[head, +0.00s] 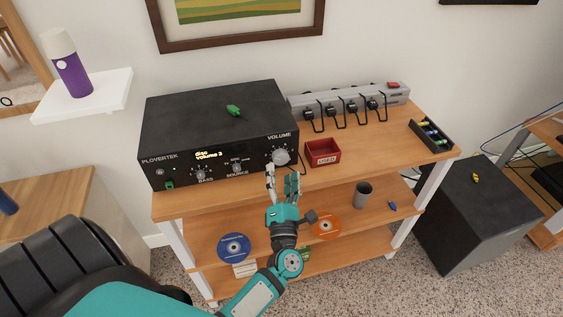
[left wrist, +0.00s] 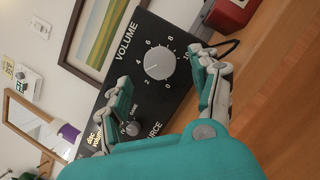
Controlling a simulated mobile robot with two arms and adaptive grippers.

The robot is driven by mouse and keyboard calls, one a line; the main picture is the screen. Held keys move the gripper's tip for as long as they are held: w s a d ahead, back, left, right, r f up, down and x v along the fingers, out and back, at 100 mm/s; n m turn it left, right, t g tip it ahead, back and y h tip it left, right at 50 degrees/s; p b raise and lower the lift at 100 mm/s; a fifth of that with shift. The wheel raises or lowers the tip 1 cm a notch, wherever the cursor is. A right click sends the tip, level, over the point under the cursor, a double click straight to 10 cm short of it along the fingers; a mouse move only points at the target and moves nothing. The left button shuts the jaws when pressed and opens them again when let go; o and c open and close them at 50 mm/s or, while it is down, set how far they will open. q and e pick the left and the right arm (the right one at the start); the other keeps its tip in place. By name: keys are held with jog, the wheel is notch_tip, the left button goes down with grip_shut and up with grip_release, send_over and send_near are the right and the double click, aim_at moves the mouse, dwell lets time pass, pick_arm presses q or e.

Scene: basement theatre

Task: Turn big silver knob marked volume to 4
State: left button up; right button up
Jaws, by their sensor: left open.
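The big silver volume knob (head: 280,157) is at the right end of the black amplifier's front (head: 225,165). In the left wrist view the knob (left wrist: 158,65) has a printed ring of numbers around it; its pointer is too small to read surely. The amplifier's display (head: 208,155) reads "disc volume 3". My left gripper (head: 283,174) is open and empty, just in front of and below the knob. In the left wrist view its fingers (left wrist: 161,72) stand apart on either side of the knob, with no clear contact. My right gripper is not in view.
Smaller bass (head: 201,175) and source (head: 237,170) knobs sit left of the volume knob. A red box (head: 322,152) stands close to the right, with a power strip (head: 350,101) behind. A green object (head: 233,110) lies on the amplifier. Discs and a cup (head: 362,195) occupy the lower shelf.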

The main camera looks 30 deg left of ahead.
aim_at(281, 160)
pick_arm(q)
jog(key=shift+x, duration=1.6)
jog(key=c, duration=1.2)
jog(key=shift+r+m+p, duration=0.15)
jog(key=shift+m+p, duration=0.15)
jog(key=shift+p, duration=0.3)
jog(key=m+p, duration=0.1)
jog(key=m+h+p, duration=0.1)
jog(key=m+p, duration=0.1)
jog(key=m+h+p, duration=0.1)
jog(key=p, duration=0.1)
jog(key=shift+s+r+m, duration=0.1)
jog(key=shift+r+m, duration=0.15)
jog(key=shift+m, duration=0.15)
jog(key=shift+f+m+p, duration=0.1)
jog(key=shift+m+p, duration=0.2)
jog(key=shift+p, duration=0.15)
jog(key=shift+f, duration=0.2)
